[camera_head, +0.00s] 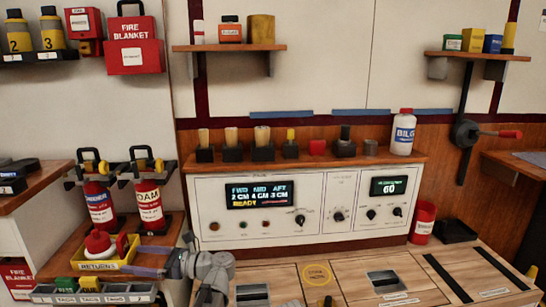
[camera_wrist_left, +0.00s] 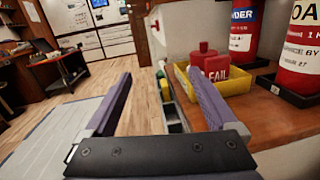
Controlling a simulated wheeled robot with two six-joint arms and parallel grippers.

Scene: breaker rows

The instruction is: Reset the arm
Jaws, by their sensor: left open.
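My left gripper (camera_head: 128,260) is at the lower left of the head view, with its fingers pointing left. It is beside the yellow returns tray (camera_head: 128,260), at the tray's right front. In the left wrist view the two purple fingers (camera_wrist_left: 158,78) are spread apart with nothing between them. A red object with a FAIL label (camera_wrist_left: 215,68) sits in the yellow tray (camera_wrist_left: 240,82), just beyond the right finger. My right gripper is not in view.
Two red extinguishers (camera_head: 97,205) stand behind the tray. A white control panel (camera_head: 300,205) with displays and knobs is at the centre. A wooden counter (camera_head: 350,272) with slots lies in front. The wrist view shows open floor (camera_wrist_left: 115,78) beyond the fingers.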

